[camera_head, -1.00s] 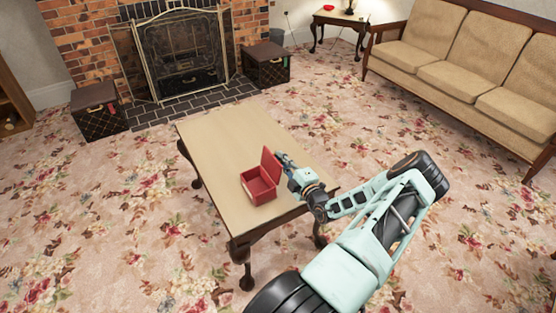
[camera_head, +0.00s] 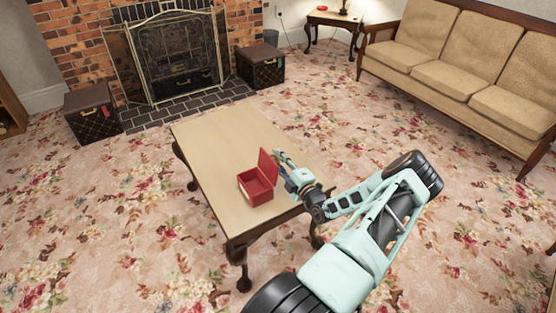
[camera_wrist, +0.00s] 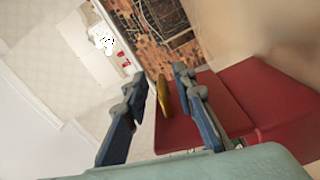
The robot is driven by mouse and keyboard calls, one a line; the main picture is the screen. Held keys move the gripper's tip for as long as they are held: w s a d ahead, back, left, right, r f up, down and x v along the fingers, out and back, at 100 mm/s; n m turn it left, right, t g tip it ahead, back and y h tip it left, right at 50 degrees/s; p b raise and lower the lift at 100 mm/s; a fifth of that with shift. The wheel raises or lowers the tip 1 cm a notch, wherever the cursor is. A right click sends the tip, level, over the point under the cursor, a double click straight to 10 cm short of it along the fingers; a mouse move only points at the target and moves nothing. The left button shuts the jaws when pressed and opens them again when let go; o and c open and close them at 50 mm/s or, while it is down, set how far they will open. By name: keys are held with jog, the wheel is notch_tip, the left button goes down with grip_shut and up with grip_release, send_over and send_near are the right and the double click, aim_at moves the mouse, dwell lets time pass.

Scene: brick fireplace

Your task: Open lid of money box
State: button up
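The red money box (camera_head: 256,189) sits on the wooden coffee table. Its lid (camera_head: 268,168) stands up, roughly vertical, on the right side, and the inside shows. My gripper (camera_head: 281,156) is just right of and behind the lid, with a small gap visible between them. In the wrist view my gripper (camera_wrist: 157,76) has its two blue fingers spread apart. A gold-coloured piece (camera_wrist: 163,95) shows between the fingers, nearer the right one; I cannot tell if it touches. Red surfaces of the box (camera_wrist: 272,100) fill the right of that view.
The coffee table (camera_head: 205,150) has bare room left of and beyond the box. A fireplace (camera_head: 175,60) with dark boxes (camera_head: 262,67) beside it stands at the back. A beige sofa (camera_head: 460,85) is at right. Floral carpet is open around the table.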

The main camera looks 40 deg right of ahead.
jog(key=v, duration=1.2)
jog(key=shift+a, duration=0.1)
